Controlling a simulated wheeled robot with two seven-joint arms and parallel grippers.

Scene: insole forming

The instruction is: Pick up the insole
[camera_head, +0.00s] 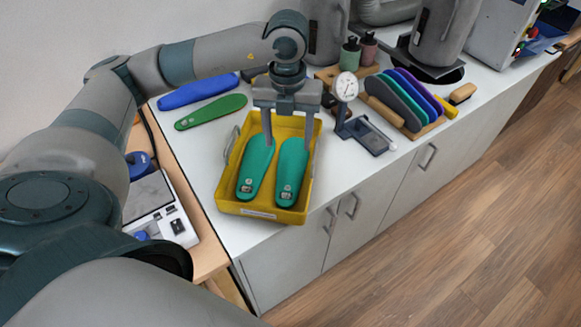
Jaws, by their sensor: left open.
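Two teal-green insoles lie side by side in a yellow tray (243,209) on the white counter. The left insole is (254,172) and the right insole is (291,172). My left gripper (288,140) points down over the far end of the tray, open, with one finger by each insole's far end. I cannot tell whether the fingers touch the insoles. A green insole (210,112) and a blue insole (197,91) lie flat on the counter behind and left of the tray. My right gripper is not in view.
A dial gauge (346,88) on a stand is right of the tray. A wooden rack (401,124) holds several coloured insoles further right. A scale-like device (160,210) sits at the left. Bottles (350,55) stand at the back.

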